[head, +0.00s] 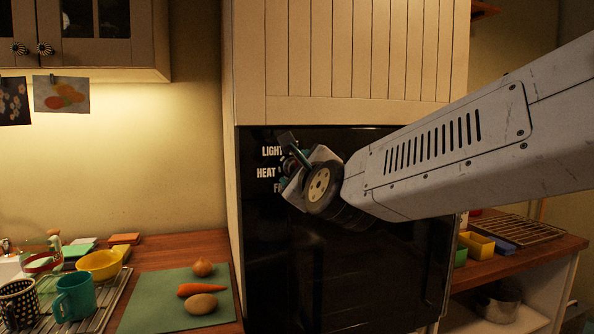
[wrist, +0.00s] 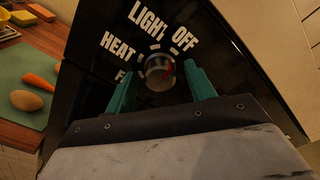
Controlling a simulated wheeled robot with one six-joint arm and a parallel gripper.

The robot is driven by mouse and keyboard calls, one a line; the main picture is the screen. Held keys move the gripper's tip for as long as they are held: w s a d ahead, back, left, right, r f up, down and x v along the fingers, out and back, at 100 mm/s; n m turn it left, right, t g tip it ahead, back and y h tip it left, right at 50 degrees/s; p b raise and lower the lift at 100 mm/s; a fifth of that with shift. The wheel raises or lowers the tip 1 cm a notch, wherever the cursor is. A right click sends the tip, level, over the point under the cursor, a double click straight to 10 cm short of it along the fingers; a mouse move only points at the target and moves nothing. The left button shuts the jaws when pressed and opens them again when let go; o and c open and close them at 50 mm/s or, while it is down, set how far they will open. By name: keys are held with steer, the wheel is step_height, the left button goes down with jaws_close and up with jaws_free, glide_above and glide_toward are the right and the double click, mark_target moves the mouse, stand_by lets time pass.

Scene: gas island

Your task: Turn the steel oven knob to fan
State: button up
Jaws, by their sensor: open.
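The steel oven knob (wrist: 157,68) is on the black oven front (wrist: 100,62) in the wrist view, ringed by pale marks. White labels around it read OFF, LIGHT and HEAT; a lower one starting with F is partly hidden by my left finger. My gripper (wrist: 160,76) is open, its teal fingers on either side of the knob, apart from it as far as I can see. The knob's pointer direction is too small to tell. In the head view my gripper (head: 286,164) is in front of the oven panel and hides the knob.
A green board (head: 160,305) with an onion (head: 203,268), carrot (head: 201,289) and potato (head: 201,304) lies on the left worktop. A yellow bowl (head: 99,264) and teal mug (head: 75,297) stand farther left. A wire rack (head: 515,229) is at right. Cupboard panelling is above the oven.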

steer(key=c, duration=1)
steer(key=shift+n, duration=0.4)
steer(key=shift+f+n, duration=0.1)
steer(key=shift+n, duration=14.6)
